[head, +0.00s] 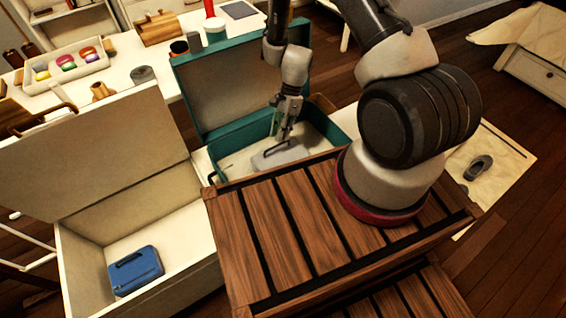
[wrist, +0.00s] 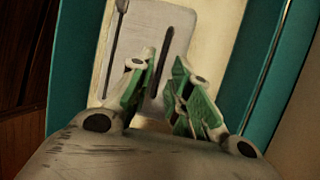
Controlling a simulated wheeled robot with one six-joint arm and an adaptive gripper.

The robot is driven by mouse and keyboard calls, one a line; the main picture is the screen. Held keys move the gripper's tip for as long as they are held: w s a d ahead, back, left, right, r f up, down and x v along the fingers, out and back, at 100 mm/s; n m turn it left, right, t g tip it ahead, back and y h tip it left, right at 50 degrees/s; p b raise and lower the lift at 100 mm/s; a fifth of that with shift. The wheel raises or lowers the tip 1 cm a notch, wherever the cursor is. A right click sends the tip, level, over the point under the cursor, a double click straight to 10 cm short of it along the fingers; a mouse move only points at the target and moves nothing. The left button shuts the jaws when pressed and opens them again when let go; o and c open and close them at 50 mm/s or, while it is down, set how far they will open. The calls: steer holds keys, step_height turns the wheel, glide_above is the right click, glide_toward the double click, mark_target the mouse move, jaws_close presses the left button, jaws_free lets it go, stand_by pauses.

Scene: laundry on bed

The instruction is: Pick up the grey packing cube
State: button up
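The grey packing cube (head: 268,160) lies inside the open teal case (head: 222,147) in the head view. In the wrist view the cube (wrist: 148,28) is pale grey, with a dark strap across its top and a thin dark line along its left side. My gripper (head: 284,138) points down just above the cube. In the wrist view my gripper (wrist: 165,75) has its green-padded fingers apart, with the dark strap showing in the gap between them. I cannot tell whether the fingertips touch the cube. The fingers hide its near part.
The teal case's walls stand close on both sides. A cream box (head: 73,240) at left holds a blue packing cube (head: 135,270). A slatted wooden crate (head: 285,225) stands in front. A white table (head: 120,72) with small items is behind.

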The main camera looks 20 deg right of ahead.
mark_target(282, 161)
steer(key=x, duration=0.4)
steer(key=shift+f, duration=0.4)
steer(key=shift+c, duration=0.3)
jaws_close()
steer(key=shift+a, duration=0.1)
